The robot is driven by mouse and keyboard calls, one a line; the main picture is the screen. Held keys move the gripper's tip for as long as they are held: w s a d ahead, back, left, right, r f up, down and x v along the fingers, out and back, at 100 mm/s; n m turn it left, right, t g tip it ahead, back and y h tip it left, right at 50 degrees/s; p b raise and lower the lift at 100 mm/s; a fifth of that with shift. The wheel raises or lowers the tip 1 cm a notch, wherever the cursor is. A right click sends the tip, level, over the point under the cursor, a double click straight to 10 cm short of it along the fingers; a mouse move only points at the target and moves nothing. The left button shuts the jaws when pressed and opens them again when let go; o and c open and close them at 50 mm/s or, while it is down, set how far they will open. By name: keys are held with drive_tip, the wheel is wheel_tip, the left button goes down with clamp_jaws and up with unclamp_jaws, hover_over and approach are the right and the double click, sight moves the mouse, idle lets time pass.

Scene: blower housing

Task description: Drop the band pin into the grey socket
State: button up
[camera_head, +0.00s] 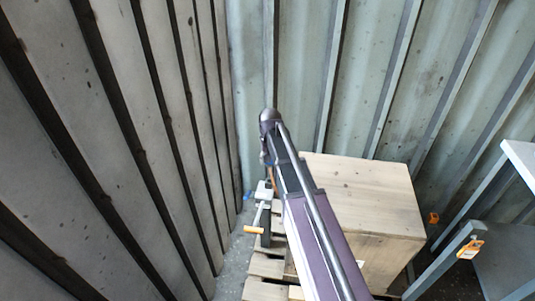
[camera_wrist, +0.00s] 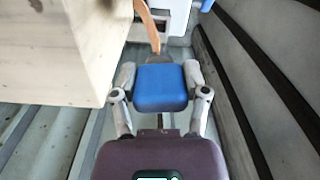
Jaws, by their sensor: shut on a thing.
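My gripper (camera_wrist: 160,80) is shut on a blue block-shaped piece (camera_wrist: 160,90), which I take to be the band pin. In the wrist view the grey fingers flank it left and right. A grey part shows just beyond the blue face; the rest of the piece is hidden. In the head view my own arm covers the gripper and the held piece. A pale fixture (camera_wrist: 176,16) with dark openings lies ahead in the wrist view, apart from the blue piece. I cannot tell whether it is the grey socket.
A curved orange-brown strip (camera_wrist: 148,25) lies just beyond the held piece. A wooden crate (camera_head: 372,190) stands on a pallet (camera_head: 266,267), close to my arm. A clamp with an orange handle (camera_head: 254,230) is left of my arm. Corrugated walls (camera_head: 340,80) close the corner.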

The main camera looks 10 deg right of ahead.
sight(269, 170)
drive_tip(key=shift+w+r+m+p, duration=0.25)
drive_tip(key=shift+r+m, duration=0.3)
drive_tip(key=shift+m, duration=0.35)
drive_tip(key=shift+f, duration=0.2)
drive_tip(key=shift+f+b, duration=4.55)
drive_tip(key=shift+b, duration=0.15)
drive_tip(key=shift+f, duration=0.2)
drive_tip(key=o, duration=1.4)
drive_tip(key=shift+c, duration=0.2)
drive_tip(key=shift+s+r, duration=0.1)
